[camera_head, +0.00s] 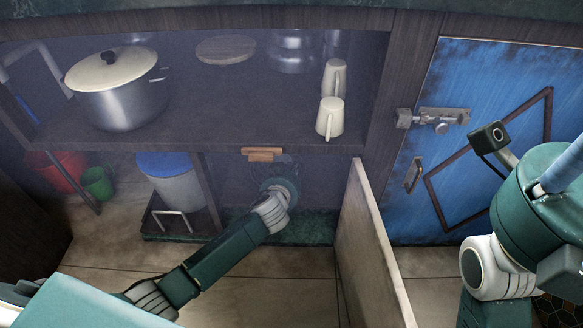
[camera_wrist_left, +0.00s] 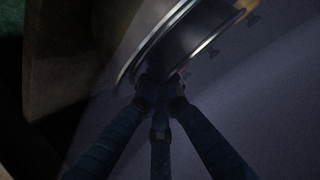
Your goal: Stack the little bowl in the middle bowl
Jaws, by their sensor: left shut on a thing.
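My left gripper (camera_head: 284,165) reaches under the shelf's front edge in the head view, and its fingertips are hard to make out there. In the left wrist view its dark fingers (camera_wrist_left: 160,84) meet at the rim of a shiny, round metal vessel (camera_wrist_left: 182,42), and the gripper is shut on it. The vessel is tilted in that view, and I cannot tell which bowl it is. Shiny, bowl-like metalware (camera_head: 293,52) stands at the back of the shelf, its top cut off by the cabinet. My right gripper is not in view.
The shelf (camera_head: 225,115) also holds a lidded pot (camera_head: 118,95), a round wooden board (camera_head: 225,49) and two white mugs (camera_head: 330,118). A small orange-brown wooden piece (camera_head: 262,154) is by the shelf edge. A bin (camera_head: 178,188) stands below. An open door panel (camera_head: 372,245) juts out right of my left arm.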

